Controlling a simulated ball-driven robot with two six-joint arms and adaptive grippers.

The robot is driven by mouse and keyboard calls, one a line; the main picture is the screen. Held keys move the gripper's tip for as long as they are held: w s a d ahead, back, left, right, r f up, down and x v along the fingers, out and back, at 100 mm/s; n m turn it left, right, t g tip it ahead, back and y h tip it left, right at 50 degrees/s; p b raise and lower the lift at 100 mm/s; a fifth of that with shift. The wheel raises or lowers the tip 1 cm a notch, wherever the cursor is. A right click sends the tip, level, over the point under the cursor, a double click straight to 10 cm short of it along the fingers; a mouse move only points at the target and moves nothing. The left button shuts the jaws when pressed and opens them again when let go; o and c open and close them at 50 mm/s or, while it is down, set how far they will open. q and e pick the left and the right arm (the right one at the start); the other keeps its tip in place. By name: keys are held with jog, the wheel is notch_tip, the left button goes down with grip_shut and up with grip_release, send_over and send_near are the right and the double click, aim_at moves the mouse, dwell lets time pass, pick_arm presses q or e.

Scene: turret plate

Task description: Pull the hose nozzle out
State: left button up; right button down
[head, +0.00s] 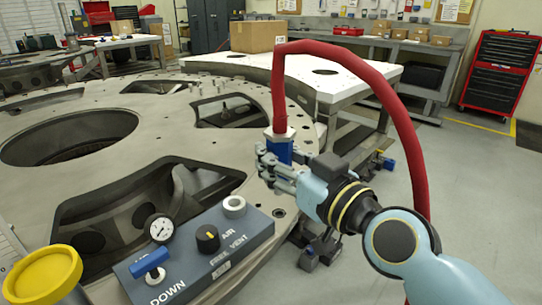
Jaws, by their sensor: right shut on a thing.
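The hose nozzle is a blue block with a pale collar (280,136), at the end of a thick red hose (384,88). My right gripper (279,163) is shut around the blue body, and the nozzle stands roughly upright in it. The hose rises from the collar, arches to the right and runs down behind my right arm. The nozzle's lower end is hidden by the fingers. A grey ring-shaped port (234,206) on the control panel (205,250) shows apart from the nozzle, with nothing in it. My left gripper is not in view.
The panel bears a gauge (160,228), a black knob (208,239) and a blue lever (150,262). A yellow round cap (42,274) is at lower left. The large metal plate (190,140) has big openings. A white table (330,85) with a cardboard box (258,36) stands behind.

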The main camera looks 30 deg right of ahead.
aim_at(288, 146)
jog(key=shift+r, duration=0.1)
jog(key=shift+r+p, duration=1.25)
jog(key=shift+r, duration=0.2)
